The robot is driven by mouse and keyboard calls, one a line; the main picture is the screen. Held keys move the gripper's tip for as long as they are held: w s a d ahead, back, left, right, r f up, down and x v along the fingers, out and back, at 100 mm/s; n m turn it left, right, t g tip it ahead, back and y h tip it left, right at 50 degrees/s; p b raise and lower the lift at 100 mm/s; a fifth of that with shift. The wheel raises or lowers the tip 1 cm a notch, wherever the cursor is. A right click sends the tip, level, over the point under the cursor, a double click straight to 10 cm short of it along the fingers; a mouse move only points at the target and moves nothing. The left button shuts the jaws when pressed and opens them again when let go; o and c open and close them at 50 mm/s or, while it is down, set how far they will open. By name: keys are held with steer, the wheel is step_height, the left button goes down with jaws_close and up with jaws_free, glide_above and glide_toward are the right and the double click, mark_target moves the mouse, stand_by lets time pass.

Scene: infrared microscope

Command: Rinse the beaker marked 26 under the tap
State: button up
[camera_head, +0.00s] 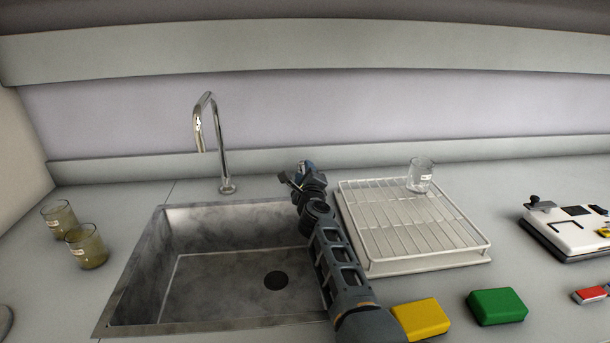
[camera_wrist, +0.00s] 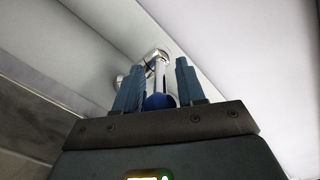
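Two yellow-brown tinted beakers stand on the counter left of the sink, one farther back (camera_head: 59,219) and one nearer (camera_head: 86,247). A clear beaker (camera_head: 420,175) stands on the drying rack. All carry small labels; I cannot read which is 26. The chrome tap (camera_head: 223,150) arches over the sink's back edge; no water shows. My gripper (camera_head: 297,174) is at the sink's back right corner, apart from the beakers. In the wrist view its fingers (camera_wrist: 160,68) are open around a pale stem with a blue ball (camera_wrist: 160,101), in front of a chrome fitting (camera_wrist: 155,58).
The steel sink (camera_head: 185,317) is empty, with a dark drain (camera_head: 276,281). The white rack (camera_head: 385,268) stands right of my arm. Yellow (camera_head: 420,318) and green (camera_head: 497,307) blocks lie in front. A white device (camera_head: 572,232) is at far right.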

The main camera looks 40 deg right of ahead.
jaws_close()
stand_by(0.3)
steer(key=shift+s+d+r+n+p, duration=0.2)
steer(key=shift+d+n+p, duration=0.1)
steer(key=shift+p, duration=0.3)
steer(key=shift+f+n+t+y+p, duration=0.1)
steer(key=shift+n+t+y+p, duration=0.4)
steer(key=shift+y, duration=0.4)
steer(key=shift+f, duration=0.1)
jaws_free()
